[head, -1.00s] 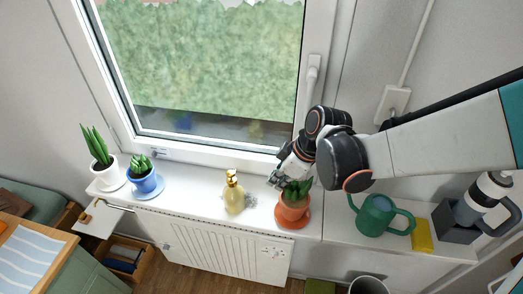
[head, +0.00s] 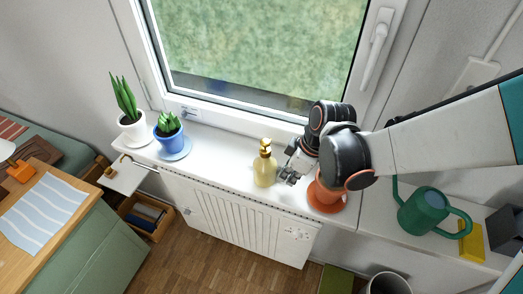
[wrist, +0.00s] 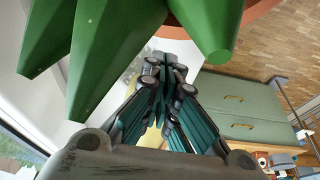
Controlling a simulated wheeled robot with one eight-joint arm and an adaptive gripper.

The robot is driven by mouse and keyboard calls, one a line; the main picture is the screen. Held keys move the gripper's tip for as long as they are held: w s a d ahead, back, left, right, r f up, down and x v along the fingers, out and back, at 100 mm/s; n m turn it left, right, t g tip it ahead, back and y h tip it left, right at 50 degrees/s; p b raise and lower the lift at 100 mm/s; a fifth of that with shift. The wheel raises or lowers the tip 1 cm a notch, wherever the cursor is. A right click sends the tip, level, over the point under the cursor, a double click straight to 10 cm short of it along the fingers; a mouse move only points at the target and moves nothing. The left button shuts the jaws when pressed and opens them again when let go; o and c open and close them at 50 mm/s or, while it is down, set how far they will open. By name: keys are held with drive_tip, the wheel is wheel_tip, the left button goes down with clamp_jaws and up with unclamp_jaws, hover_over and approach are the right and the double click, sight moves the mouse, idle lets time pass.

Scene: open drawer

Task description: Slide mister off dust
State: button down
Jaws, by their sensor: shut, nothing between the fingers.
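The mister (head: 264,170), a pale yellow bottle with a gold top, stands upright on the white windowsill (head: 222,153). My gripper (head: 286,179) is shut and empty, low over the sill just right of the mister. I cannot tell whether it touches the bottle. In the wrist view the closed fingers (wrist: 168,75) point away, and a strip of yellow, likely the mister (wrist: 152,138), shows behind them. The grey dust is not clearly visible now; the mister and gripper may cover it.
An orange plant pot (head: 325,195) stands close right of my gripper, partly behind my arm; green leaves (wrist: 110,45) fill the near wrist view. A blue pot (head: 171,145) and a white pot (head: 134,130) stand left, with clear sill before the mister. A green watering can (head: 424,212) is right.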

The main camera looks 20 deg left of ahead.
sight(236, 168)
drive_tip(key=shift+b+x, duration=0.45)
drive_tip(key=shift+x, duration=0.75)
drive_tip(key=shift+w, duration=0.15)
drive_tip(key=shift+a, duration=0.1)
drive_tip(key=a, duration=0.4)
drive_tip(key=w+a, duration=0.1)
drive_tip(key=a, duration=0.4)
drive_tip(key=a+b, duration=0.1)
drive_tip(key=a, duration=0.4)
drive_tip(key=shift+w+a, duration=0.15)
drive_tip(key=shift+w, duration=0.2)
drive_tip(key=shift+a, duration=0.1)
drive_tip(key=shift+r, duration=0.2)
